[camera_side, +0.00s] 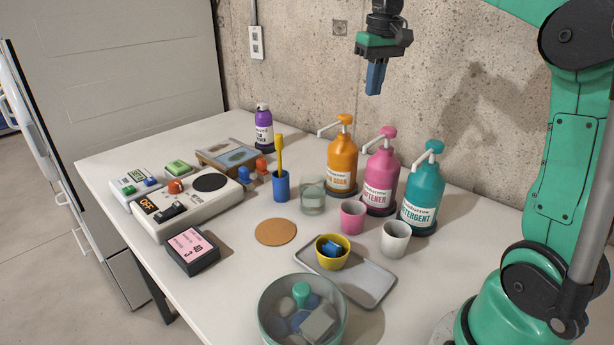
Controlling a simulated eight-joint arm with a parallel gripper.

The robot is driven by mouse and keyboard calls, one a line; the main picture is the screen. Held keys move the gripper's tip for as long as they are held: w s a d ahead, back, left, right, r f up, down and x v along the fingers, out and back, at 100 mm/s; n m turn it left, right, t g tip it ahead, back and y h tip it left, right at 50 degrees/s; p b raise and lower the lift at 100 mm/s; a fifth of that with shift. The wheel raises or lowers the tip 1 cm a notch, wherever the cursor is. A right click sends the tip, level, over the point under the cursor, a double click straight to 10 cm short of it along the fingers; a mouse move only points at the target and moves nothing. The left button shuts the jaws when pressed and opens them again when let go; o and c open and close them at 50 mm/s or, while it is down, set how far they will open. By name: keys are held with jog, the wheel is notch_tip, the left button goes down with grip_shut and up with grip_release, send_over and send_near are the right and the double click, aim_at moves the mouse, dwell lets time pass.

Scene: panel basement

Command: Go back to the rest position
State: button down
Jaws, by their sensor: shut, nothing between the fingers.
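My gripper (376,79) hangs high at the top of the side view, above the back of the table and in front of the concrete wall. Its blue fingers point down and are shut, with nothing between them. It is apart from everything on the white table (235,300). Below it stand an orange pump bottle (342,158), a pink pump bottle (381,175) and a teal pump bottle (421,192), all upright.
A pink cup (353,217), a white cup (395,238) and a grey tray (370,285) bearing a yellow cup (332,252) stand at centre right. A glass bowl (268,318) holds several items in front. A white switch panel (190,207) sits left. Space around my gripper is clear.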

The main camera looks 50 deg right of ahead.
jog(key=s+a+f+n+t, duration=0.2)
jog(key=a+f, duration=0.4)
jog(key=a, duration=0.3)
jog(key=s+a+f+n+t, duration=0.2)
jog(key=a+f, duration=0.4)
jog(key=a, duration=0.3)
jog(key=shift+s+f+n+t+y, duration=0.35)
jog(key=shift+s+t, duration=0.35)
jog(key=shift+t, duration=0.3)
jog(key=shift+r, duration=0.1)
